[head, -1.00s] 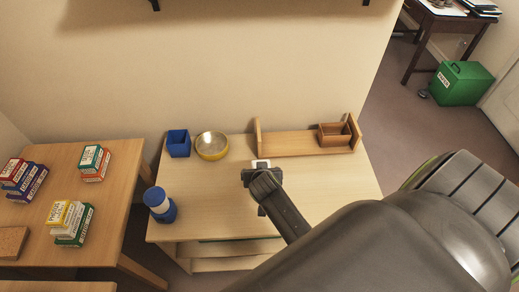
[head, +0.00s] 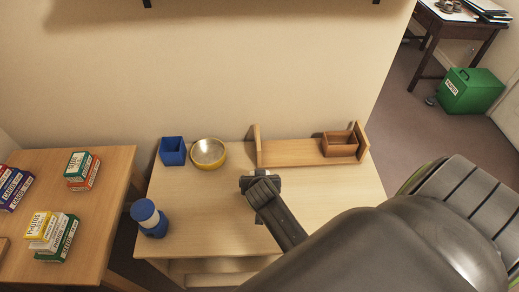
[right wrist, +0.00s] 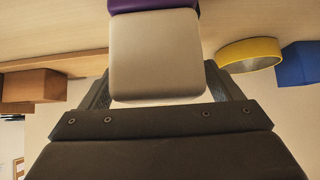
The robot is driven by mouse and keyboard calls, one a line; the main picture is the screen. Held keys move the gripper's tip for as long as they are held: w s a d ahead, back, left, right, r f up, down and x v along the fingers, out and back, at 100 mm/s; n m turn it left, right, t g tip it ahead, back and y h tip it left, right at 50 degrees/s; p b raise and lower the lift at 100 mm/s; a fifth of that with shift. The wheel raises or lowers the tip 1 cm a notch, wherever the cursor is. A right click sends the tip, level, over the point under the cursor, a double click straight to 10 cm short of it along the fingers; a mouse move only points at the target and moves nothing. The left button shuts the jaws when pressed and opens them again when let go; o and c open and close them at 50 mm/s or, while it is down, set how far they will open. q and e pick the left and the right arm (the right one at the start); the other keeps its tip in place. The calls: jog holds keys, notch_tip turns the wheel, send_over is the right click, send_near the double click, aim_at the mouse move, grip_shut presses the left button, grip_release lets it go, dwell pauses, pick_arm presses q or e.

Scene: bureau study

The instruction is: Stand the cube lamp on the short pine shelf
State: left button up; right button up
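The cube lamp shows in the right wrist view as a pale, rounded cube (right wrist: 155,55) with a purple part (right wrist: 150,5) at the top edge. My right gripper (right wrist: 157,85) has its fingers against both sides of the pale cube. In the head view my right gripper (head: 260,183) is over the middle of the pale wooden table, and it largely hides the lamp. My left gripper is out of view.
Several small boxes sit on the left table (head: 100,215). A green bin (head: 471,91) stands right.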

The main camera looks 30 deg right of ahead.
jog(key=c, duration=1.1)
